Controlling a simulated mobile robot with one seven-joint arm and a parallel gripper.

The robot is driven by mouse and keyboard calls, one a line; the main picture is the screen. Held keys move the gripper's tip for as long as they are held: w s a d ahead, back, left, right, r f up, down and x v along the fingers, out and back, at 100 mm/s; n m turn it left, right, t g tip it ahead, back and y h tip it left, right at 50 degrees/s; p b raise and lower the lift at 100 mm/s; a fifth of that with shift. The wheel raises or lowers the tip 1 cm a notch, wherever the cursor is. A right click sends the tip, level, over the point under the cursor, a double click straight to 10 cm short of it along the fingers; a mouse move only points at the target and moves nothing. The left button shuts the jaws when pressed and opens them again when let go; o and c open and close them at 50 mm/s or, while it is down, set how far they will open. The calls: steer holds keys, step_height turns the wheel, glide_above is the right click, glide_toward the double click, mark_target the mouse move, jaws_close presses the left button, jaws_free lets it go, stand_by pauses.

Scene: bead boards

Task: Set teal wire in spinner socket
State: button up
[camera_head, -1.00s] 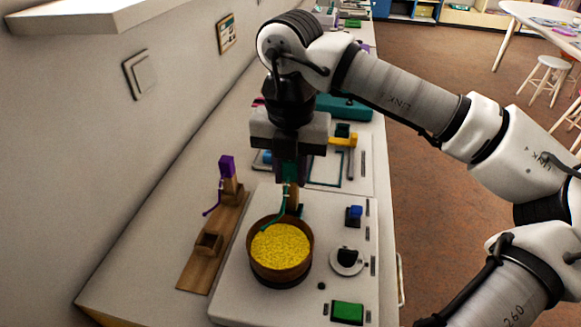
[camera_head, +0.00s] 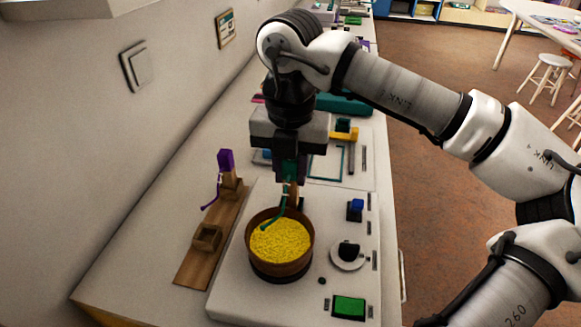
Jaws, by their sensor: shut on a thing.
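My gripper (camera_head: 289,180) points down behind the bead bowl and is shut on the teal wire's dark teal handle. The teal wire (camera_head: 281,213) hangs below it and curves left, its lower end over or in the yellow beads (camera_head: 280,240); contact is unclear. The beads fill a round brown spinner bowl (camera_head: 281,266) on a white board (camera_head: 230,293). A wooden post (camera_head: 295,196) stands behind the bowl, partly hidden by the gripper and wire. I cannot tell whether the handle touches it, and no socket opening shows there.
A wooden rack (camera_head: 190,272) left of the board holds a purple-handled wire (camera_head: 225,160); its near holder (camera_head: 208,237) is empty. The board carries a black knob (camera_head: 348,250), a blue switch (camera_head: 356,205) and a green button (camera_head: 349,307). The wall bounds the left.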

steer(key=shift+f, duration=0.15)
steer(key=shift+f+b, duration=0.95)
steer(key=shift+b, duration=0.05)
steer(key=o, duration=1.1)
steer(key=shift+c, duration=0.2)
steer(key=shift+r, duration=0.15)
steer(key=shift+r+p, duration=2.15)
steer(key=shift+r, duration=1.3)
